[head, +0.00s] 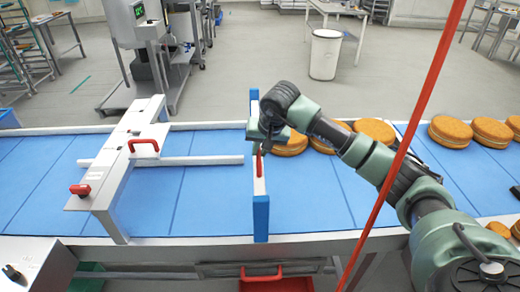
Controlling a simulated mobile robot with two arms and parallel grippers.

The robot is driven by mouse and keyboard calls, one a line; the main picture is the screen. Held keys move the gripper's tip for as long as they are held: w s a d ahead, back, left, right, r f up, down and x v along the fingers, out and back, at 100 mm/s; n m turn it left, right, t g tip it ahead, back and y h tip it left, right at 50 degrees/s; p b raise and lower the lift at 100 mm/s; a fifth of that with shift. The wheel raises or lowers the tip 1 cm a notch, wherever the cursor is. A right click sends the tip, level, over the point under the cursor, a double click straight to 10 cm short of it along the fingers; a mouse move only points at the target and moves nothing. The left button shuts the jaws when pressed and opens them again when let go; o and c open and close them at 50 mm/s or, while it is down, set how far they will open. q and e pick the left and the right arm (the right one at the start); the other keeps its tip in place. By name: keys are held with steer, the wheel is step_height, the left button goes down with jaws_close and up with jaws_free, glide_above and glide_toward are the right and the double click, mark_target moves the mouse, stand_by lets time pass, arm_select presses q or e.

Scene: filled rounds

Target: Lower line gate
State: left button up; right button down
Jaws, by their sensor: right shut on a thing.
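The line gate (260,210) is a narrow blue and white panel standing across the blue conveyor belt, seen nearly edge-on. A red handle (259,165) shows on its white middle part. My right gripper (262,146) is at the gate's upper middle and is shut on the handle; its fingers are partly hidden by its own body. I cannot tell the gap between the gate's lower edge and the belt. My left gripper is not in view.
Round filled cakes (375,130) sit on the belt right of the gate. A white frame (125,165) with red handles spans the belt at left. A red slanting pole (410,130) crosses in front, and a red bin (275,282) is below.

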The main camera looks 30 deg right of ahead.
mark_target(260, 173)
step_height(260, 173, down, 10)
steer(key=b, duration=0.8)
steer(key=shift+r, duration=0.2)
steer(key=shift+s, duration=0.15)
steer(key=c, duration=1.4)
jaws_free()
steer(key=shift+r, duration=0.1)
steer(key=b+v, duration=0.2)
steer(key=v, duration=0.5)
steer(key=shift+r, duration=0.25)
